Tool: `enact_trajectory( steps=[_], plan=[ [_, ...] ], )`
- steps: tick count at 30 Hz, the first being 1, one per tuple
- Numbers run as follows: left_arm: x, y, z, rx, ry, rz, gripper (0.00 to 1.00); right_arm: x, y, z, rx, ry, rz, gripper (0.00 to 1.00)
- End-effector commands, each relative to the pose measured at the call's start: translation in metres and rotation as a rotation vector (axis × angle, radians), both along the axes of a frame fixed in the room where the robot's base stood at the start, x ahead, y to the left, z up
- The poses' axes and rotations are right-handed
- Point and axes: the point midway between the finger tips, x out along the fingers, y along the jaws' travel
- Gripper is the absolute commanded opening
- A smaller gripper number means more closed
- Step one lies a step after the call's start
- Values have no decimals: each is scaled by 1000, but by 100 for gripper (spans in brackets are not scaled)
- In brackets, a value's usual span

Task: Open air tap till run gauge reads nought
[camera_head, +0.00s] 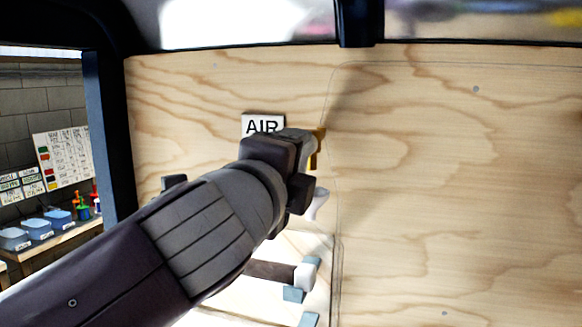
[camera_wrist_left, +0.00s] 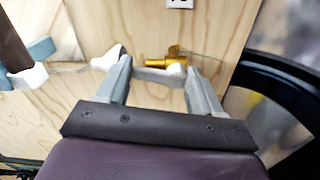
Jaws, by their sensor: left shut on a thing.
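The brass air tap (camera_head: 318,150) is on the plywood wall, just right of and below the white AIR label (camera_head: 262,124). It also shows in the left wrist view (camera_wrist_left: 174,58). My left gripper (camera_head: 304,162) reaches up to it from the lower left and covers most of it. In the left wrist view the two grey fingers (camera_wrist_left: 157,70) stand apart, with a pale bar of the tap between them. The gripper is shut on the tap; the contact is partly hidden. No gauge face can be made out. My right gripper is in neither view.
A white piece (camera_head: 319,201) projects below my gripper. Lower down is a pale panel with blue-grey blocks (camera_head: 293,294) and a dark bar (camera_head: 270,271). Plywood on the right is clear. A dark post (camera_head: 106,135) stands left, with blue bins (camera_head: 37,228) on a bench beyond.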

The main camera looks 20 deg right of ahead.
Motion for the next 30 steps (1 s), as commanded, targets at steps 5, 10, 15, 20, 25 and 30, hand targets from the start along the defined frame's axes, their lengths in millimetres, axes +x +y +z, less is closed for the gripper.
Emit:
enact_trajectory(
  steps=[5, 10, 15, 20, 25, 30],
  plan=[
    [0, 0, -1, 1, 2, 0, 35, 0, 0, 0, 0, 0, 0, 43],
    [0, 0, -1, 2, 1, 0, 92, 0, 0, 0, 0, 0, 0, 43],
    [0, 0, -1, 1, 0, 0, 92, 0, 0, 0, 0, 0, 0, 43],
    [-4, 3, -1, 0, -1, 0, 92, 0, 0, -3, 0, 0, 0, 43],
    [-35, 22, -5, -3, -2, -3, 92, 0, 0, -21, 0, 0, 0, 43],
    [-73, 48, -6, -2, -1, -4, 92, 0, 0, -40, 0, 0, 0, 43]
  ],
)
